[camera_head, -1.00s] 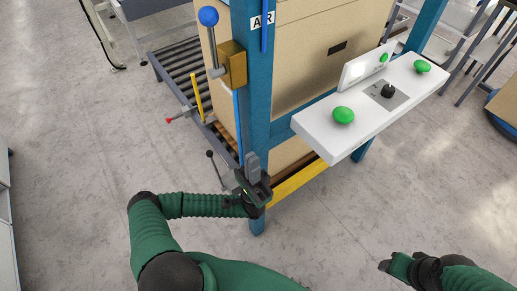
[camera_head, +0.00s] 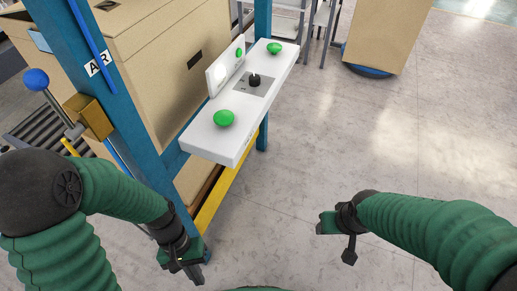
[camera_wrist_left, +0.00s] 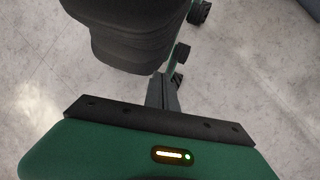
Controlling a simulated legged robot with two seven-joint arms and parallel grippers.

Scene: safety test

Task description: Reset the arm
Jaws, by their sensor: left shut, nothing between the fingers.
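My left arm comes in from the left with a green ribbed sleeve. Its dark gripper (camera_head: 192,268) hangs low beside the foot of the blue post, shut and empty. The white control panel (camera_head: 240,106) has two green buttons (camera_head: 224,118) (camera_head: 275,48) and a black knob (camera_head: 254,80). Neither gripper touches it.
The blue frame post (camera_head: 92,75) carries a brass-coloured block and a blue-knobbed lever (camera_head: 37,80) near my left arm. Large cardboard boxes (camera_head: 165,60) stand behind it. A yellow bar (camera_head: 222,187) runs low under the panel. The floor (camera_head: 400,130) on the right is clear.

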